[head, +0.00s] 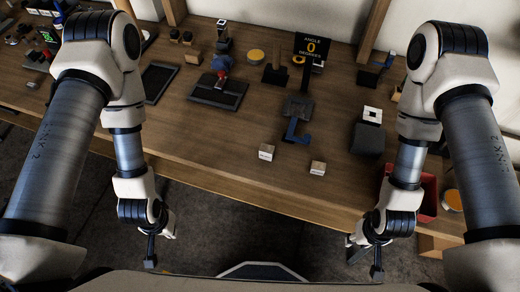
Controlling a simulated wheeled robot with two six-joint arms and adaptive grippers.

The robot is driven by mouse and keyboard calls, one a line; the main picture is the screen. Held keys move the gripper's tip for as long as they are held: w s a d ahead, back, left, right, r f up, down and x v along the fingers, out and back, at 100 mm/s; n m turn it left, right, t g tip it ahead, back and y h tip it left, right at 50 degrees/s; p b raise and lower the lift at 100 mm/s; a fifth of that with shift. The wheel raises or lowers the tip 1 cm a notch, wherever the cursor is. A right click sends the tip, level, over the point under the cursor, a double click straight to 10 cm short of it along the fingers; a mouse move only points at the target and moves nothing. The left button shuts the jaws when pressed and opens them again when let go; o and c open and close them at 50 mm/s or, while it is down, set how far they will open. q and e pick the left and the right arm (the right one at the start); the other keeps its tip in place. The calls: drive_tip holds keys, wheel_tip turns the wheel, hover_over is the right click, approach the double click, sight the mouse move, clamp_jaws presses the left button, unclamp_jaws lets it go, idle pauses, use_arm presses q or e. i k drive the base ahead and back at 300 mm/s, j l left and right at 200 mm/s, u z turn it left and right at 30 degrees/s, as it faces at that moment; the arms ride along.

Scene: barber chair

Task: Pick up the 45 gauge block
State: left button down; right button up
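Two small pale blocks with dark print on their faces lie near the table's front edge in the head view. The left block (266,152) is a little farther back than the right block (317,168). The print is too small to read, so I cannot tell which is the 45 gauge block. My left gripper (159,246) hangs in front of the table edge, left of both blocks and apart from them. My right gripper (366,258) hangs in front of the edge, right of both blocks. Neither visibly holds anything; their finger openings are unclear.
A blue angled fixture (296,130) stands behind the blocks, below a black sign (312,48) reading "ANGLE 0 DEGREES". A dark block (368,139) stands to the right. A red bin (428,197) is at the right edge. Bare wood (215,135) lies left of the blocks.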

sight(266, 152)
drive_tip(key=k+l+z, duration=0.1)
drive_tip(key=l, duration=0.3)
drive_tip(key=k+l+z, duration=0.15)
drive_tip(key=l, duration=0.25)
drive_tip(key=l+z, duration=0.1)
drive_tip(key=l, duration=0.3)
